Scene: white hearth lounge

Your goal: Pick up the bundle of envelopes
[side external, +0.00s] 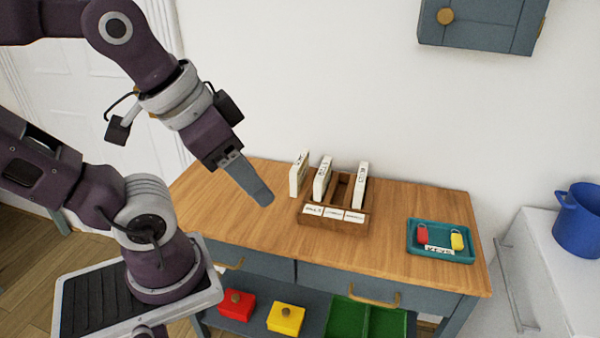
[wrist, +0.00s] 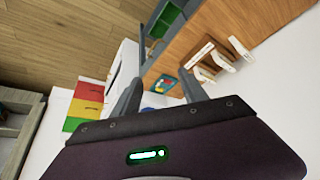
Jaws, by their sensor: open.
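A white upright bundle (side external: 298,174) that looks like envelopes stands on the wooden tabletop just left of a brown wooden sorter; in the wrist view it seems to be the farthest white block (wrist: 240,48). The sorter (side external: 333,224) has three labels on its front. A white upright bundle stands in its left slot (side external: 322,178) and another in its right slot (side external: 360,185); the middle slot looks empty. My gripper (side external: 262,196) is open and empty, above the table and left of the bundles. Its two fingers (wrist: 160,90) show apart in the wrist view.
A teal tray (side external: 440,254) with red and yellow key tags lies on the table's right side. Red and yellow boxes (side external: 286,318) and a green bin (side external: 365,318) sit on the shelf below. A blue pot (side external: 578,220) stands right. The tabletop's left front is clear.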

